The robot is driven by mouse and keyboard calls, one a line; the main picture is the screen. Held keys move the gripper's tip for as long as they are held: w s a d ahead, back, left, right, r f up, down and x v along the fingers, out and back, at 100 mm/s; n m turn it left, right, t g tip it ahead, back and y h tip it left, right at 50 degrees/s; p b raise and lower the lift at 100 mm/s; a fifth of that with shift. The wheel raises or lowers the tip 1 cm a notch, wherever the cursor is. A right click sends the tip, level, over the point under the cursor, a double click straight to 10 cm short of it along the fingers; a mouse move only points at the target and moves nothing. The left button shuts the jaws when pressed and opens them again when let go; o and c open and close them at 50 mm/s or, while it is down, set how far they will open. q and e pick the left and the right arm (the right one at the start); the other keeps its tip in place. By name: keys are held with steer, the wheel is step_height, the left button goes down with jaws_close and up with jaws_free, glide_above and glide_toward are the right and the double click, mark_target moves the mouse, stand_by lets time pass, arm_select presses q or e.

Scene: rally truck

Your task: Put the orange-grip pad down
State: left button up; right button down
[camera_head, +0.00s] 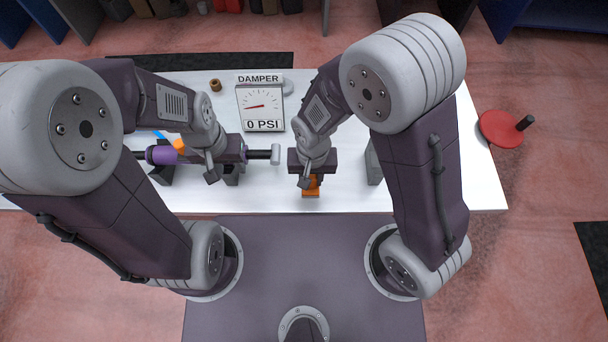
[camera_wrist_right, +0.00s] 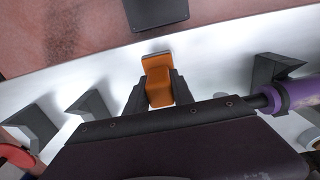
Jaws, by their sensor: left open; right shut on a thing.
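The orange-grip pad (camera_head: 311,187) is between the fingers of my right gripper (camera_head: 309,178), near the front edge of the white table (camera_head: 455,190). The right wrist view shows its orange block (camera_wrist_right: 158,88) with both dark fingers of the gripper (camera_wrist_right: 157,98) shut on its sides. A wider orange end faces away from the gripper. I cannot tell whether the pad touches the tabletop. My left gripper (camera_head: 222,172) is open over the purple damper (camera_head: 162,155); its fingers are partly hidden. The damper's rod and grey end (camera_head: 275,154) point right.
A gauge (camera_head: 260,108) labelled DAMPER reads 0 PSI at the back. Dark support blocks (camera_head: 161,175) stand under the damper, and a grey block (camera_head: 373,162) stands right of the pad. A small brass part (camera_head: 215,85) lies at the back. A red disc (camera_head: 501,128) is beyond the right edge.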

steer(key=w+f, duration=0.1)
steer(key=f, duration=0.1)
steer(key=w+a+f, duration=0.1)
steer(key=w+f, duration=0.1)
steer(key=w+a+f+p, duration=0.1)
steer(key=f, duration=0.1)
steer(key=shift+w+f, duration=0.1)
steer(key=shift+w, duration=0.15)
steer(key=shift+w+a+f, duration=0.15)
steer(key=shift+w+f, duration=0.05)
steer(key=shift+f, duration=0.25)
steer(key=shift+s+f, duration=0.1)
steer(key=shift+f, duration=0.05)
steer(key=c, duration=1.1)
jaws_free()
step_height(320, 180, up, 12)
steer(key=shift+r+b, duration=0.25)
steer(key=shift+b, duration=0.05)
